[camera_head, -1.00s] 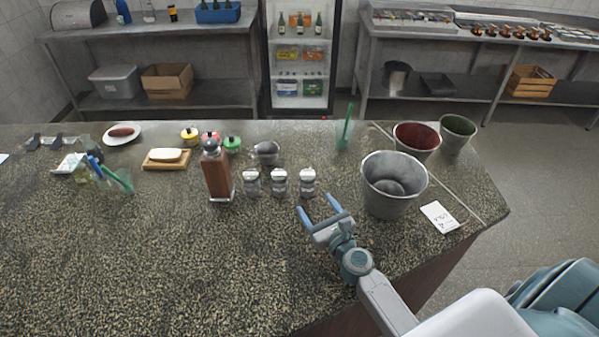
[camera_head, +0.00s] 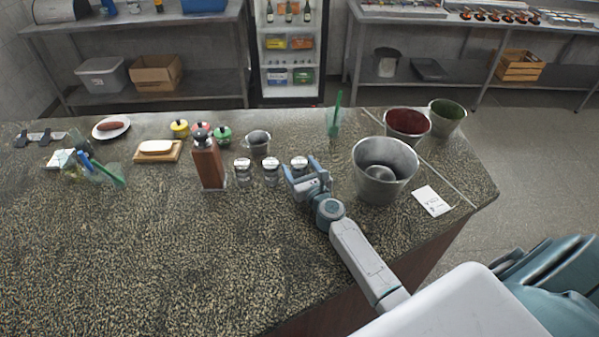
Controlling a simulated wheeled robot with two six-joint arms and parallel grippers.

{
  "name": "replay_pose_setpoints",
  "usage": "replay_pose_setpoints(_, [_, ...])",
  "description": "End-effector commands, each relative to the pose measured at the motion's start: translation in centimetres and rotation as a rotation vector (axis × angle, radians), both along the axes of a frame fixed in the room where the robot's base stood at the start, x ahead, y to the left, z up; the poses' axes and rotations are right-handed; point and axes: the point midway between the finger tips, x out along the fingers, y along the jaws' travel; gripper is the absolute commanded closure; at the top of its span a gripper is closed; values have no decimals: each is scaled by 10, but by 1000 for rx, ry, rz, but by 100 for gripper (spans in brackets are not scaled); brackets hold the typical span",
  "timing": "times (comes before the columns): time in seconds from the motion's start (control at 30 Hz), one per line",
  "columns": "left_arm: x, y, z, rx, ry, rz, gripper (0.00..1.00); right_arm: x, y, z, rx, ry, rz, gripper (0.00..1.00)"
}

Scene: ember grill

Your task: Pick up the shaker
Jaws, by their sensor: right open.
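Three small glass shakers with metal lids stand upright in a row on the counter: a left shaker (camera_head: 243,171), a middle shaker (camera_head: 271,172) and a right shaker (camera_head: 299,163). My right gripper (camera_head: 300,167) is open at the right shaker. Its two blue fingers appear on either side of that shaker, and the hand hides the shaker's lower part. I cannot tell whether the fingers touch it. My left gripper is not in view.
A tall brown pepper mill (camera_head: 208,164) stands left of the shakers, and a small metal cup (camera_head: 258,142) behind them. A large metal bucket (camera_head: 385,172) is close right of my right gripper. The front left of the speckled counter (camera_head: 170,255) is clear.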

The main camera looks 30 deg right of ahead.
Motion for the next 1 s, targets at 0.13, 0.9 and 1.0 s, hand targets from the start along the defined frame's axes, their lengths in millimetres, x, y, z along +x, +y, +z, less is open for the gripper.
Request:
replay_pose_setpoints(0.13, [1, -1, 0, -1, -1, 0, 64, 4, 0, 0, 0, 1, 0, 30])
replay_pose_setpoints(0.9, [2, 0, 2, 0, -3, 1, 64, 5, 1, 3, -1, 0, 1, 72])
replay_pose_setpoints(1.0, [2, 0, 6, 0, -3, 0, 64, 5, 2, 6, -1, 0, 0, 72])
